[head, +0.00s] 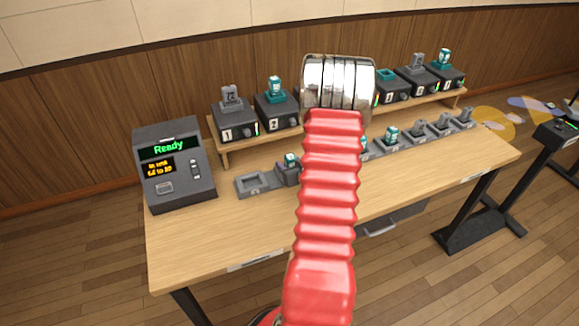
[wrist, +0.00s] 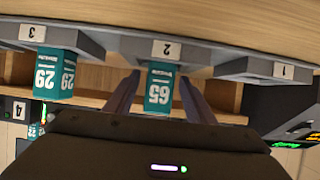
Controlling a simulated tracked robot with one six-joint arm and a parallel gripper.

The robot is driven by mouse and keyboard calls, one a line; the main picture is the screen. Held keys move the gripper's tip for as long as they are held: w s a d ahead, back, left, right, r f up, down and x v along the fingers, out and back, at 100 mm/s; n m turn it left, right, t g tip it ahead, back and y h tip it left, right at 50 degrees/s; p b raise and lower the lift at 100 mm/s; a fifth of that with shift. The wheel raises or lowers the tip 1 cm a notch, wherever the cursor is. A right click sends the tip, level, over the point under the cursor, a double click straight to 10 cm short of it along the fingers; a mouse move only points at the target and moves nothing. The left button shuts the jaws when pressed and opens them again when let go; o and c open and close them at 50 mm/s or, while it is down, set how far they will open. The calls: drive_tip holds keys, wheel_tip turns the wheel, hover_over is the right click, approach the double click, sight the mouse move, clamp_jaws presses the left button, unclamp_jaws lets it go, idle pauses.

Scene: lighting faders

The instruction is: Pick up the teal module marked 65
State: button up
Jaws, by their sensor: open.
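The teal module marked 65 (wrist: 158,90) stands in the holder labelled 2 (wrist: 166,48) in the wrist view, which is upside down. My gripper (wrist: 159,77) is open, with one finger on each side of the module and a visible gap to each finger. I cannot tell how deep the fingers reach. In the head view a teal module (head: 291,160) in the second front holder appears to be the same one. My gripper is hidden there behind my red arm.
A teal module marked 29 (wrist: 55,75) stands in holder 3 beside it. Holder 1 (wrist: 265,70) is empty. A console (head: 175,165) reading "Ready" stands at the table's left. A raised shelf (head: 265,138) with several numbered boxes runs behind. The table front (head: 235,225) is clear.

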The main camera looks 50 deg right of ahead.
idle(0.4)
drive_tip(key=c, duration=1.2)
drive_tip(key=shift+r, duration=0.1)
drive_tip(key=shift+r, duration=4.95)
